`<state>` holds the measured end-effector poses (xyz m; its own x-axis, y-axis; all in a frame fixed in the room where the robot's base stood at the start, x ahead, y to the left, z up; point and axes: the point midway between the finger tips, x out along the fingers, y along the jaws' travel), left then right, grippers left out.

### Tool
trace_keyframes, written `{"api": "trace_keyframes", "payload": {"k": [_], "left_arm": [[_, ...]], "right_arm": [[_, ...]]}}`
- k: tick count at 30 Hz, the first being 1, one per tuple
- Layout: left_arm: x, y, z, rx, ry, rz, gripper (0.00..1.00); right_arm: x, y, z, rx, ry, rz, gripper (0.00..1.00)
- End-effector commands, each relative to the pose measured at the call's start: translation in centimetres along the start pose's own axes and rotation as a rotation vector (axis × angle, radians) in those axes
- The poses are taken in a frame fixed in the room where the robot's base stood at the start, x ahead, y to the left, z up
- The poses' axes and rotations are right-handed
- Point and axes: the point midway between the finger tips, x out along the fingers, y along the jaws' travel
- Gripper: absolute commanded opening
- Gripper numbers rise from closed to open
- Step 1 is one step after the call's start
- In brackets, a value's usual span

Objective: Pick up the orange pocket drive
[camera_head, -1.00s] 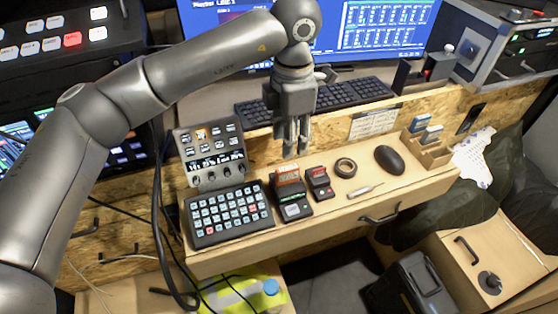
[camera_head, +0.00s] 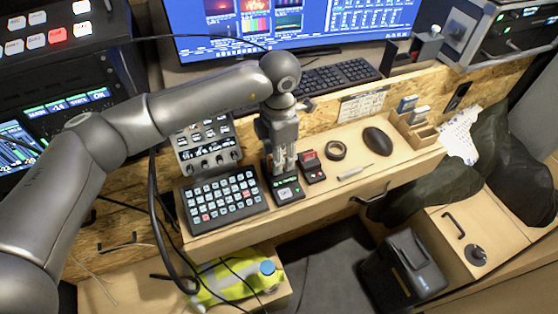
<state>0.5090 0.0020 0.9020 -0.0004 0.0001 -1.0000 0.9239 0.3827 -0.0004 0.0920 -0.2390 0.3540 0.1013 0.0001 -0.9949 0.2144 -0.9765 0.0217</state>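My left gripper (camera_head: 283,167) points down over the black card dock (camera_head: 287,190) on the wooden shelf, its fingers at the dock's top. In the earlier frame an orange block, likely the orange pocket drive, stands in this dock. Now the fingers cover that spot and I cannot make the drive out. Whether the fingers are open or shut on it is not clear. A smaller dock with a red block (camera_head: 310,158) stands just right of the fingers. My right gripper is not in view.
A button keypad (camera_head: 222,200) lies left of the dock and a control panel (camera_head: 207,147) stands behind it. A tape roll (camera_head: 336,150), a screwdriver (camera_head: 352,173) and a black mouse (camera_head: 377,141) lie to the right. The keyboard (camera_head: 335,78) and monitor are behind.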

Motion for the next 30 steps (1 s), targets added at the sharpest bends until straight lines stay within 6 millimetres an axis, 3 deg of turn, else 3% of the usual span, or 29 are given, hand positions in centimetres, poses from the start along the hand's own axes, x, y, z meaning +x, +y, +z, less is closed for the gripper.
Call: {"api": "trace_keyframes", "payload": {"k": [7, 16, 26, 30], "left_arm": [[0.1, 0.0, 0.0, 0.0, -0.001, 0.001, 0.38], [0.1, 0.0, 0.0, 0.0, -0.001, 0.001, 0.0], [-0.1, 0.0, 0.1, 0.0, -0.002, 0.001, 0.0], [-1.6, 0.1, 0.1, 0.001, -0.004, 0.004, 0.0]], "right_arm": [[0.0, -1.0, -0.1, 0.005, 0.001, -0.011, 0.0], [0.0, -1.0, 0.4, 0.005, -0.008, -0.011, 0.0], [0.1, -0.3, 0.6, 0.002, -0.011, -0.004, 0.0], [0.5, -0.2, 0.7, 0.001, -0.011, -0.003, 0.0]]}}
